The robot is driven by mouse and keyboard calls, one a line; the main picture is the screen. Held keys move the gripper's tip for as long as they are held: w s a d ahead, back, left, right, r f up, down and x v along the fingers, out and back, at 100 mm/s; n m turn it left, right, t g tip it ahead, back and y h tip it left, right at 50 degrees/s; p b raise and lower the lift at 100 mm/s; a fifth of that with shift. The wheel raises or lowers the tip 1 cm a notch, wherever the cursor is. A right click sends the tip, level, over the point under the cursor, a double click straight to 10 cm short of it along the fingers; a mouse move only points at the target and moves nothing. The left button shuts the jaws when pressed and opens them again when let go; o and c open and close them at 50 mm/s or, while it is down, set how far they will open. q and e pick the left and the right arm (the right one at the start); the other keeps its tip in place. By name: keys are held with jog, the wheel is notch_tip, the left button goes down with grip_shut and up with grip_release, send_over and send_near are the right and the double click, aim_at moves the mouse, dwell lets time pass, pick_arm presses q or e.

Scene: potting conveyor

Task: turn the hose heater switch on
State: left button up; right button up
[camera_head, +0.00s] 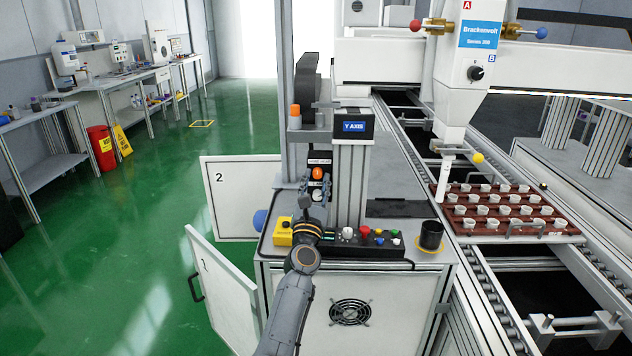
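A narrow dark control box with a small label, too small to read surely, is fixed to the post left of the Y AXIS display; it looks like the hose heater box (319,161). An orange lamp or button (318,173) is on its front, and a pale round switch knob sits below it. My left gripper (316,199) is right in front of this knob, pointing away from me, with its dark fingers on either side of it. I cannot tell whether they touch it or which way the knob is turned. My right gripper is not in view.
Below the gripper are a yellow button box (283,232), a panel with coloured buttons (365,241) and a black cup (431,234). Open cabinet doors (222,290) stand at the left. A dispensing nozzle (443,178) hangs over a brown tray of pots (480,226) at the right.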

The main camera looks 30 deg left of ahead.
pick_arm(q)
grip_shut()
